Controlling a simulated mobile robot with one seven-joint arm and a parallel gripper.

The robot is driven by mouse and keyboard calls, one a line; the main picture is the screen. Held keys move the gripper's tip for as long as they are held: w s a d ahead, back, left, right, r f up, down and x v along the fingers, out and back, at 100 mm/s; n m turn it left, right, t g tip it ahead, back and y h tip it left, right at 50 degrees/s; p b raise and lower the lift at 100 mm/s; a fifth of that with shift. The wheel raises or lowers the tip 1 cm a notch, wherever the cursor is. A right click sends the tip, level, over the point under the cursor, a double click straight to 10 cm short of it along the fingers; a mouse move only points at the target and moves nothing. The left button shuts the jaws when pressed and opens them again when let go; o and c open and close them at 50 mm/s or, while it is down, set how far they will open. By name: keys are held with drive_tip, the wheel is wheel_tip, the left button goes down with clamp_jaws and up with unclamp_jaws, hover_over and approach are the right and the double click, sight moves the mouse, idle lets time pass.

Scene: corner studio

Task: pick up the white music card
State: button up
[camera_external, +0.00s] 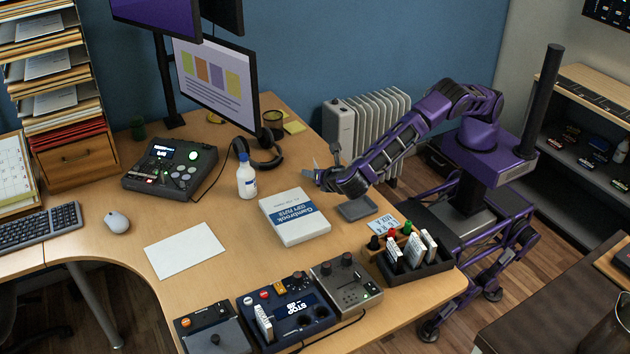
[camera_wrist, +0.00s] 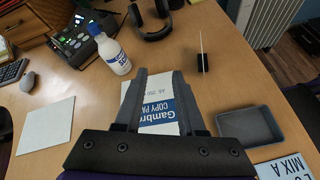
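Several white cards (camera_external: 415,250) stand upright in a black rack (camera_external: 440,266) at the desk's right front. Another white card (camera_external: 263,323) stands in the blue-screened device at the front. In the wrist view, a thin white upright piece (camera_wrist: 201,42) shows edge-on above a small black base (camera_wrist: 203,62). I cannot tell which of these is the music card. My gripper (camera_external: 322,166) is above the desk near its back right edge. In the wrist view, my gripper (camera_wrist: 160,73) has its fingers apart with nothing held, above the blue and white copy paper pack (camera_wrist: 160,124).
A white bottle (camera_external: 246,180), headphones (camera_external: 262,155) and a grey tray (camera_external: 357,208) lie around the pack. A blue labelled card (camera_external: 394,224) lies by the rack. A white sheet (camera_external: 184,250) lies at left. Devices (camera_external: 345,286) line the front edge.

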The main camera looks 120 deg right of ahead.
drive_tip(key=s+d+f+n+g, duration=0.2)
drive_tip(key=s+f+g, duration=0.2)
drive_tip(key=s+f, duration=0.2)
approach(316, 166)
drive_tip(key=shift+h, duration=0.3)
drive_tip(key=x, duration=0.2)
drive_tip(key=b+x, duration=0.1)
drive_tip(key=x, duration=0.2)
drive_tip(key=shift+s+f, duration=0.2)
drive_tip(key=shift+f, duration=0.25)
drive_tip(key=shift+t, duration=0.3)
drive_tip(key=shift+b+x, duration=0.3)
drive_tip(key=shift+x, duration=2.75)
clamp_jaws()
